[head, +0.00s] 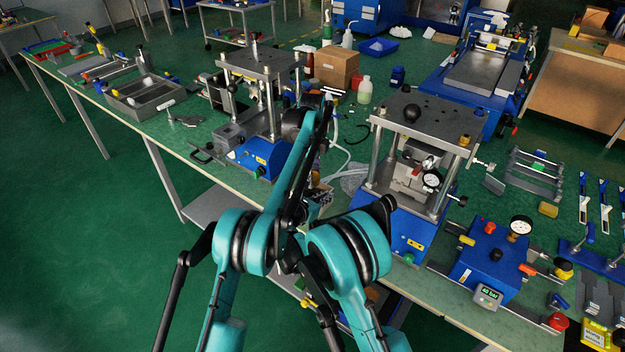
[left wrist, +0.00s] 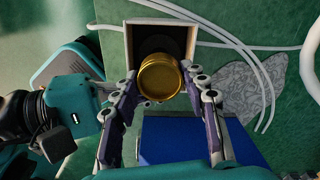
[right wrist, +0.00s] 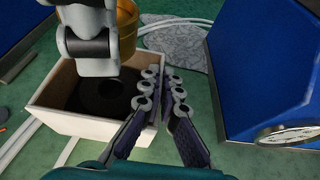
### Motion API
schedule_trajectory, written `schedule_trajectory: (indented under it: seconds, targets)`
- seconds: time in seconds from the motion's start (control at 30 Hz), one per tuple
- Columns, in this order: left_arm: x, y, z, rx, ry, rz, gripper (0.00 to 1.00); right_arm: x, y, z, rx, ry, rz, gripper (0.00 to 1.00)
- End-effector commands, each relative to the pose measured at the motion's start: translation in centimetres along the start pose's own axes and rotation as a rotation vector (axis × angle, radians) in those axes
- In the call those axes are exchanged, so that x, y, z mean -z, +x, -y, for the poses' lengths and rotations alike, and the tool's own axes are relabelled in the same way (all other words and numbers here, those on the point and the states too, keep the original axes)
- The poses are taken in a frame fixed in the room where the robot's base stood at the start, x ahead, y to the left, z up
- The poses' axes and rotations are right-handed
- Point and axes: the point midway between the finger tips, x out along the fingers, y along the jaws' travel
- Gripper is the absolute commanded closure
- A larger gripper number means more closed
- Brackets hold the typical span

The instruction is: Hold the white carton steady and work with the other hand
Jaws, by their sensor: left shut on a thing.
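The white carton (left wrist: 133,45) stands open on the bench, its inside dark, with a round black shape in it. My left gripper (left wrist: 167,85) is shut on a brass-coloured cylinder (left wrist: 160,80), which it holds at the carton's opening. The carton (right wrist: 98,123) and part of the brass cylinder (right wrist: 127,28) also show in the right wrist view, with my left gripper above the carton. My right gripper (right wrist: 161,78) is at the carton's right side, with its fingers close together on either side of the wall. In the head view my arms mostly hide the carton.
Presses stand on both sides, the right one (head: 405,205) close to my arms. A blue block with a gauge (right wrist: 285,134) is right of my right gripper. A clear bag (left wrist: 238,85) and pale hoses (left wrist: 245,45) lie beside the carton. Bottles and a cardboard box (head: 336,68) are behind.

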Motion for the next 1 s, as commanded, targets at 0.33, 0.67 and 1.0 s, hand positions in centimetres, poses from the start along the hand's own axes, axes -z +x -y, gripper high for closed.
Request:
schedule_trajectory:
  seconds: [0.33,0.67,1.0]
  targets:
    - [0.0,-2.9,0.1,0.0,0.0,0.0,0.84,0.1,0.0,0.0,0.0,0.001,-0.003,1.0]
    - [0.0,-4.2,0.0,0.0,0.0,0.0,0.84,0.1,0.0,0.0,0.0,0.001,-0.003,1.0]
    - [0.0,-4.2,0.0,0.0,0.0,0.0,0.84,0.1,0.0,0.0,0.0,0.001,-0.001,0.84]
